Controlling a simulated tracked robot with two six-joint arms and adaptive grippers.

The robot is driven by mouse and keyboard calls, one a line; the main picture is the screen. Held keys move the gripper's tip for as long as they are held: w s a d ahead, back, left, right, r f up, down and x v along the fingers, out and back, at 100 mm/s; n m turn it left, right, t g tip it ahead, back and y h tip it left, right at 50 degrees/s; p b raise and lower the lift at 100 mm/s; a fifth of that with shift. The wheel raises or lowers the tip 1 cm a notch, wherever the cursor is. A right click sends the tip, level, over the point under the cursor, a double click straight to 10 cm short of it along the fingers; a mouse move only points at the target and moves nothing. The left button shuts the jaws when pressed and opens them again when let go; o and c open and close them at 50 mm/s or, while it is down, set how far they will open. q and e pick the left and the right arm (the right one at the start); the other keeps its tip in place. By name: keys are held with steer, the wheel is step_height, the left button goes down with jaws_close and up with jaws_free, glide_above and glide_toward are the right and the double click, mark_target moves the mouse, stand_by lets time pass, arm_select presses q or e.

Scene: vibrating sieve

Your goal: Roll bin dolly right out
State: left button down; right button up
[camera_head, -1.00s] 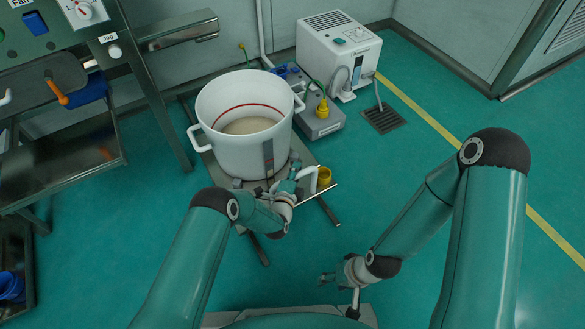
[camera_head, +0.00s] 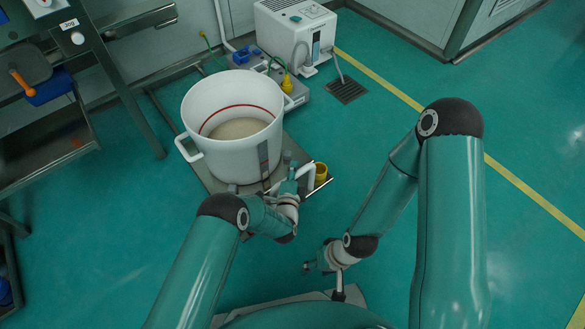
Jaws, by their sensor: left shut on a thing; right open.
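The white bin (camera_head: 232,155) stands upright on the grey bin dolly (camera_head: 194,168) left of centre. It has side handles, a red line inside and pale material at the bottom. My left gripper (camera_head: 291,183) is at the dolly's near right side, shut, apparently on the dolly handle (camera_head: 322,188); the exact contact is too small to see and partly hidden by my wrist. My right gripper (camera_head: 310,267) is open and empty, low over the floor in front of me, apart from the dolly.
A steel frame with shelves (camera_head: 50,145) stands left. A white machine (camera_head: 290,32) and a grey box with a yellow connector (camera_head: 285,85) are behind the bin. Green floor at right is clear around a drain (camera_head: 346,90).

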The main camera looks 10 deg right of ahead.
arm_select(q)
steer(key=shift+a+f, duration=0.25)
steer(key=c, duration=1.1)
jaws_free()
steer(key=shift+d+r, duration=0.1)
steer(key=shift+o, duration=0.2)
steer(key=shift+d, duration=0.1)
steer(key=shift+r, duration=0.1)
steer(key=shift+s, duration=0.1)
steer(key=v, duration=1.1)
steer(key=shift+s, duration=0.4)
steer(key=shift+a, duration=0.25)
